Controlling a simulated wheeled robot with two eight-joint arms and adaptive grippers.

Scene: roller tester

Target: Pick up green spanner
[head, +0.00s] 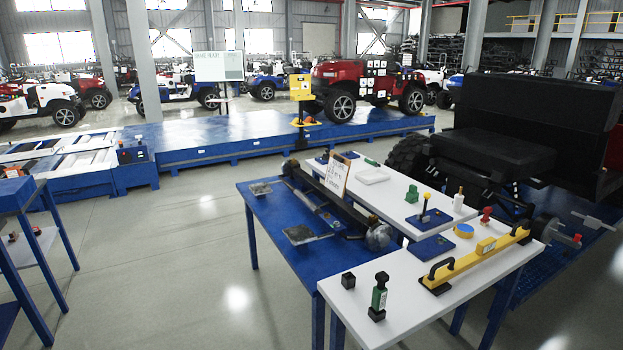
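I cannot make out a clear spanner shape. An upright green tool with a black top and black base (379,297) stands on the near white tabletop (400,327); I cannot tell whether it is the green spanner. A small green block (411,194) stands farther back on the other white top, and a tiny green item (371,162) lies at its far end. Neither of my grippers is in view.
A black cube (348,280) sits left of the green tool, and a long yellow bar with black handles (478,258) lies to its right. A blue table (275,215) holds metal parts. A dark vehicle (530,120) stands right; open floor (190,270) lies left.

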